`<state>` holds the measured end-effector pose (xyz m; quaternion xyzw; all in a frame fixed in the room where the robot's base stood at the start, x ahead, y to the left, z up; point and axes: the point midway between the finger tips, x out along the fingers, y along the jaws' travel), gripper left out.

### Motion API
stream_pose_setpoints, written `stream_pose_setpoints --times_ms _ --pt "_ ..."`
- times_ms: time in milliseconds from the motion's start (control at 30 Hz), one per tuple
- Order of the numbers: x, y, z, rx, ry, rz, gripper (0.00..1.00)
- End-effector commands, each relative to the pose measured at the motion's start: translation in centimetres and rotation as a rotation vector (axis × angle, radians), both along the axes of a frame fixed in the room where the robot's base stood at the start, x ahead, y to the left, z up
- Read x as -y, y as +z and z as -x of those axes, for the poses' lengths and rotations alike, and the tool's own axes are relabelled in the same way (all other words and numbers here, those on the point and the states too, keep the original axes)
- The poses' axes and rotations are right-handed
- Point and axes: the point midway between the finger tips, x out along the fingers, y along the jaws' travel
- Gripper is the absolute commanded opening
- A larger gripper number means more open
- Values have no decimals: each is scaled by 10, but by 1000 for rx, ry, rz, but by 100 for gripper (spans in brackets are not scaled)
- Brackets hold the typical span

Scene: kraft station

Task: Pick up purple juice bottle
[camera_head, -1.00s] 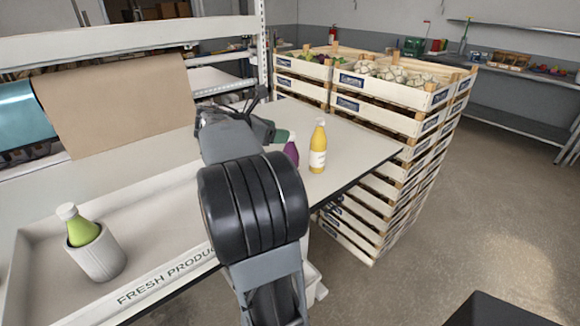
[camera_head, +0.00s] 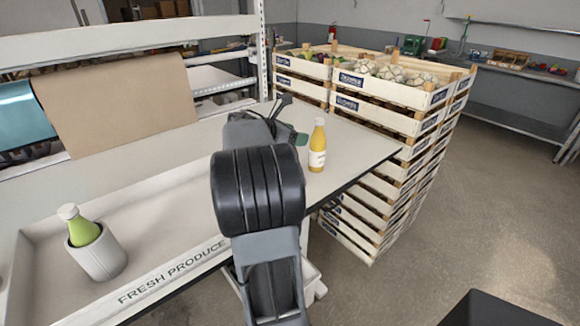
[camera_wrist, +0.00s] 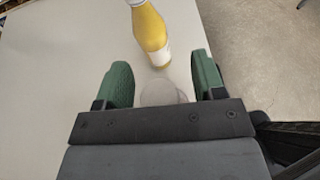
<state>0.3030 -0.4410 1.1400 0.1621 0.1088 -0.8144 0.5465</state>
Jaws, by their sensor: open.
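My gripper (camera_wrist: 164,78) is open, with its two green fingers apart in the wrist view. A pale, blurred round shape (camera_wrist: 160,93) lies between the fingers; I cannot tell for sure what it is. The purple juice bottle is not recognisable in either view now; in the head view my arm covers the spot where it stood. One green finger (camera_head: 301,138) shows past my arm in the head view, just left of the yellow bottle.
A yellow bottle (camera_head: 317,146) stands upright on the table (camera_head: 350,137), just beyond my fingers in the wrist view (camera_wrist: 151,33). A green bottle (camera_head: 81,229) sits in a white holder (camera_head: 99,260) at left. Stacked crates (camera_head: 385,122) stand behind the table's right edge.

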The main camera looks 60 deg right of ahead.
Motion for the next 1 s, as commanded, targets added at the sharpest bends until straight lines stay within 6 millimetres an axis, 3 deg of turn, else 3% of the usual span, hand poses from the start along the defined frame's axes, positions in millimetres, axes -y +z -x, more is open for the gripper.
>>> stream_pose_setpoints --times_ms 67,700,1000 --pt "0 0 0 0 0 0 63" --pt "0 0 0 0 0 0 2" --pt "0 1 0 1 0 3 0"
